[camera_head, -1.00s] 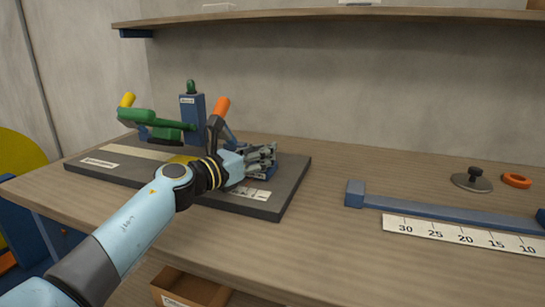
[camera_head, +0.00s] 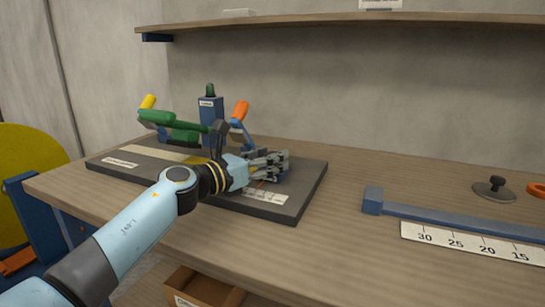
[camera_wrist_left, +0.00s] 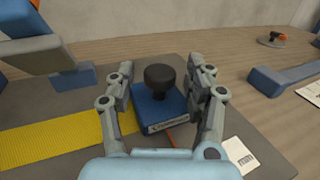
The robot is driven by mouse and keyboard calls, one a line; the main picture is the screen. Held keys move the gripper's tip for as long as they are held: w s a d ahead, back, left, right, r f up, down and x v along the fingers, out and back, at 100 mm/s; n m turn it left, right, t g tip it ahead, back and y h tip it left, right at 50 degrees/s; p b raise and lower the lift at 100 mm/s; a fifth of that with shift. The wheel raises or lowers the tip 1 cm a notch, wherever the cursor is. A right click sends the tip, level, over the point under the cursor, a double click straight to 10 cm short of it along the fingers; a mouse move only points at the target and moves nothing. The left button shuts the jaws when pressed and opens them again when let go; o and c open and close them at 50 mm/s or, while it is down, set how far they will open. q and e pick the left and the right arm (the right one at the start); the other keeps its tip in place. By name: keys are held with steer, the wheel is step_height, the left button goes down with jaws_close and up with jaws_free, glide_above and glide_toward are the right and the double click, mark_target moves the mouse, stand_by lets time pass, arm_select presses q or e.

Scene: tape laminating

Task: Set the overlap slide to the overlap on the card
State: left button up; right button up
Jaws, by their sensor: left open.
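The overlap slide (camera_wrist_left: 160,108) is a blue block with a black knob on top and a small label on its front, seen in the left wrist view. My left gripper (camera_wrist_left: 161,70) is open, with one finger on each side of the slide and knob; I cannot tell whether they touch it. In the head view my left gripper (camera_head: 278,163) is over the right part of the dark base plate (camera_head: 310,190) and hides the slide. A white printed strip (camera_head: 265,195) lies on the plate; its print is too small to read. My right gripper is out of view.
A yellow strip (camera_wrist_left: 50,145) lies on the plate left of the slide. A blue post (camera_head: 210,115) and green and orange handles stand behind the gripper. A blue rail (camera_head: 450,215) with a numbered ruler (camera_head: 470,243) lies to the right. Bare bench lies between.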

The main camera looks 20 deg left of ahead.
arm_select(q)
steer(key=v, duration=1)
steer(key=shift+s+a, duration=0.15)
steer(key=shift+s, duration=0.15)
